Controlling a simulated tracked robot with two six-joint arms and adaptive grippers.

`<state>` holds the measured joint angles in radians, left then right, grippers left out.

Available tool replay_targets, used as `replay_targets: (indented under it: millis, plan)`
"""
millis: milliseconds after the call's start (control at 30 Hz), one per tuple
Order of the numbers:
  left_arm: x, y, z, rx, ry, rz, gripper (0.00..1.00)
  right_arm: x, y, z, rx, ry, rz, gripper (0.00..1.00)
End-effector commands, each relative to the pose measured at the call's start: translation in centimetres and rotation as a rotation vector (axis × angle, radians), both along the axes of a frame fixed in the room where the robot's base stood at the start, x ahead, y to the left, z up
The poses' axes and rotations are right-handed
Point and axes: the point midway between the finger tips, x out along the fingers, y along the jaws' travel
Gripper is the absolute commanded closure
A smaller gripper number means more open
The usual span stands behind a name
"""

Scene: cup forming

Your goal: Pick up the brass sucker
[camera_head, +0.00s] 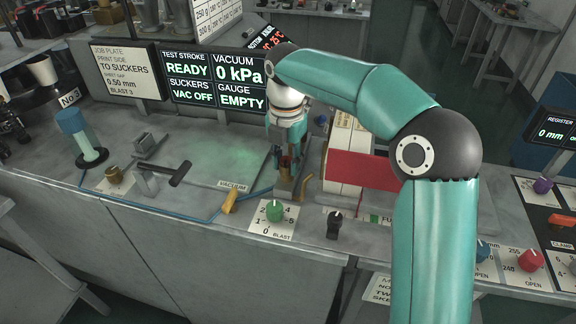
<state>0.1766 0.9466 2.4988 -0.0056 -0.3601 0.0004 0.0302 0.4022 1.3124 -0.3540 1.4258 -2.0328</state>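My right gripper (287,168) points down at the middle of the bench, at the end of my teal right arm. Something small and brownish shows between its fingers, just above a small metal block (285,188). The fingers are small and dark here, so I cannot tell whether they touch it or whether it is the brass sucker. Another small brass-coloured piece (115,176) stands at the left of the bench, apart from my gripper. My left gripper is not in view.
A black-handled lever (165,173), a blue-topped post (75,130) and a yellow vacuum valve (230,202) stand on the left. A green blast knob (275,211) is in front. A red panel (362,170) lies right of the gripper. Screens (215,82) stand behind, reading READY and VAC OFF.

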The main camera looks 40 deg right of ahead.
Motion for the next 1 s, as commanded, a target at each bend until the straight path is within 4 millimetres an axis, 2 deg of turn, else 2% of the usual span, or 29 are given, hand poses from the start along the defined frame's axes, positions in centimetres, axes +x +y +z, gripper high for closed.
replay_targets:
  millis: [33, 133, 467, 633, 767, 867, 1000]
  plan:
    - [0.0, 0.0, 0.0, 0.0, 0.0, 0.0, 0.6, 0.0, 0.0, 0.0, 0.0, 0.0, 0.0, 0.85]
    - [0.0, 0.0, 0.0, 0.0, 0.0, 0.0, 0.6, 0.0, 0.0, 0.0, 0.0, 0.0, 0.0, 1.0]
    - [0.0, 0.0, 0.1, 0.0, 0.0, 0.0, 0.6, 0.0, 0.0, 0.2, 0.0, -0.001, 0.0, 1.0]
    - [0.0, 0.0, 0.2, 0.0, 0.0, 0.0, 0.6, 0.1, 0.0, 1.4, 0.0, -0.002, 0.001, 1.0]
    - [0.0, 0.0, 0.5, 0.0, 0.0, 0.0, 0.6, 0.1, 0.0, 3.2, 0.0, -0.004, 0.001, 1.0]
    - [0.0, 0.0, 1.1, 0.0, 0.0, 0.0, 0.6, 0.1, 0.0, 5.3, 0.0, -0.004, 0.001, 1.0]
    - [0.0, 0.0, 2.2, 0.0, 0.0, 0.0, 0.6, 0.2, 0.1, 9.4, 0.001, -0.008, 0.0, 1.0]
